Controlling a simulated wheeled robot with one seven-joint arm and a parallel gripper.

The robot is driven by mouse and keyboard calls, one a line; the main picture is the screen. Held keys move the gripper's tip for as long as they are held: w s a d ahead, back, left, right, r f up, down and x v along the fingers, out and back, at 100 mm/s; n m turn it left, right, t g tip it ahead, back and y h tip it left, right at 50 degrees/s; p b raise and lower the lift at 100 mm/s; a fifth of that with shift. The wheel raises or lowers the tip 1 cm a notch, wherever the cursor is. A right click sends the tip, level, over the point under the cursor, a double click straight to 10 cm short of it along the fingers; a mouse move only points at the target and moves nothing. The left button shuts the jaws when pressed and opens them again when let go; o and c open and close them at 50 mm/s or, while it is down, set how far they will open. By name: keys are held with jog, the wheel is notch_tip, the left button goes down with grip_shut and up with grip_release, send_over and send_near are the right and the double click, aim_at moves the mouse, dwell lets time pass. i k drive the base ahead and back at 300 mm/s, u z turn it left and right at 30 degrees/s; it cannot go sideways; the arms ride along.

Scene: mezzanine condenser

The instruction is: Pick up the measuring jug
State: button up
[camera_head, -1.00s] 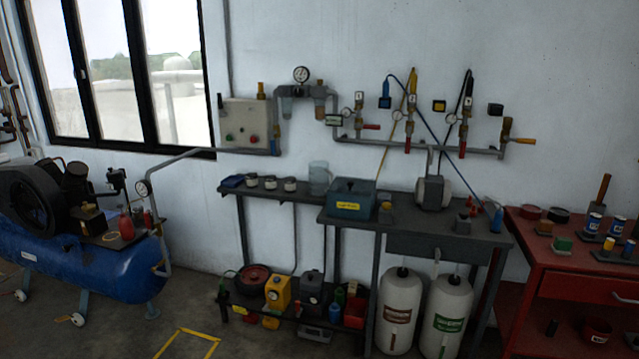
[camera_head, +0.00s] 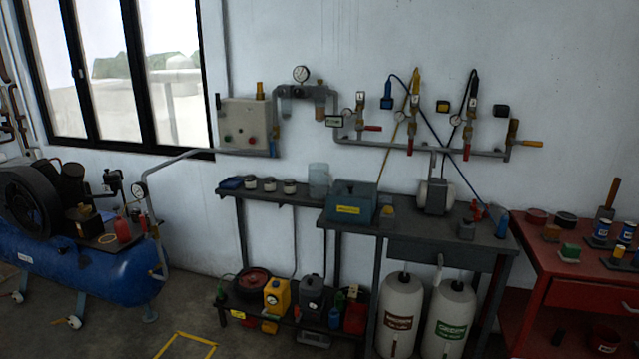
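The measuring jug (camera_head: 319,180) is a clear, pale bluish vessel. It stands upright at the right end of the narrow dark shelf bench (camera_head: 225,190), against the white wall. The jug's handle cannot be made out. My gripper is not in view.
A blue compressor (camera_head: 90,272) stands left, a red bench (camera_head: 575,290) right. Two white tanks (camera_head: 400,315) stand below. Floor around the yellow marking (camera_head: 185,338) is clear.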

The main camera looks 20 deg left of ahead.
aim_at(320, 178)
jog(key=u, duration=0.2)
jog(key=i, duration=1.85)
jog(key=u, duration=1.25)
jog(key=i, duration=1.35)
jog(key=u, duration=1.15)
jog(key=i, duration=0.25)
jog(key=u, duration=0.1)
